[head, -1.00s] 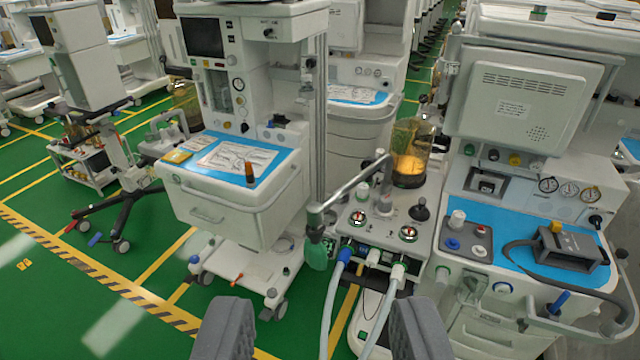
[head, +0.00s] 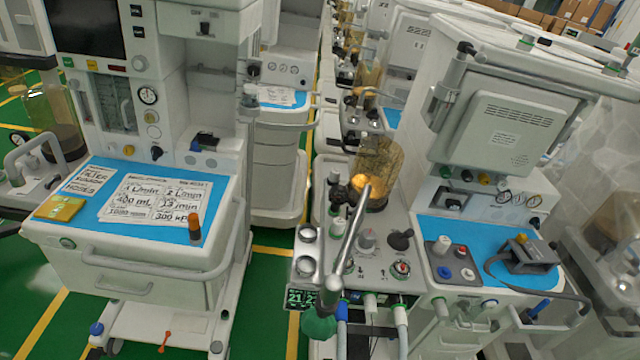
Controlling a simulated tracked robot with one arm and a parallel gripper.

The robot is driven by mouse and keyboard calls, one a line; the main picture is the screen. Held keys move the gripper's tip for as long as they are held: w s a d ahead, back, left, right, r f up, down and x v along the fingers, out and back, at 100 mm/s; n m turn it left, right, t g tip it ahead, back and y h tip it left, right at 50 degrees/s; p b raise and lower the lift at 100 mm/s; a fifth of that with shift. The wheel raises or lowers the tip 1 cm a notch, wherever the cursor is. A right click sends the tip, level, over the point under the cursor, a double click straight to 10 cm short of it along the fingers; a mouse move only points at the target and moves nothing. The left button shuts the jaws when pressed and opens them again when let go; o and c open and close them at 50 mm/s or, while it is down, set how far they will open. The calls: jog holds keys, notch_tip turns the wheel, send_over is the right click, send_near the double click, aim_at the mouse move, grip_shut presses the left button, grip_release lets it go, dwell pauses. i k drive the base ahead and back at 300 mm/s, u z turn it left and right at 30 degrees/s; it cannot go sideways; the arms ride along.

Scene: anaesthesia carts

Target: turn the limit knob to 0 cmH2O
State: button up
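The breathing block (head: 385,268) of the middle cart stands right of centre. A grey-white knob (head: 367,239) sits on its top, and a black-topped knob (head: 402,240) stands to the right of it. I cannot tell for sure which is the limit knob, and no cmH2O scale is readable. A slanting metal tube (head: 350,230) passes close in front, left of the grey-white knob. A small white knob (head: 338,226) is behind that tube. My gripper is not in view.
A green bag (head: 319,327) hangs at the tube's lower end. Pale hoses (head: 401,325) leave the block's front. A cart with a grey monitor back (head: 505,130) stands at right.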

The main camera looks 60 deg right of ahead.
aim_at(367, 239)
jog(key=z, duration=0.35)
jog(key=i, duration=1.25)
jog(key=z, duration=0.75)
jog(key=k, duration=0.75)
jog(key=z, duration=0.2)
jog(key=i, duration=0.85)
jog(key=u, duration=0.05)
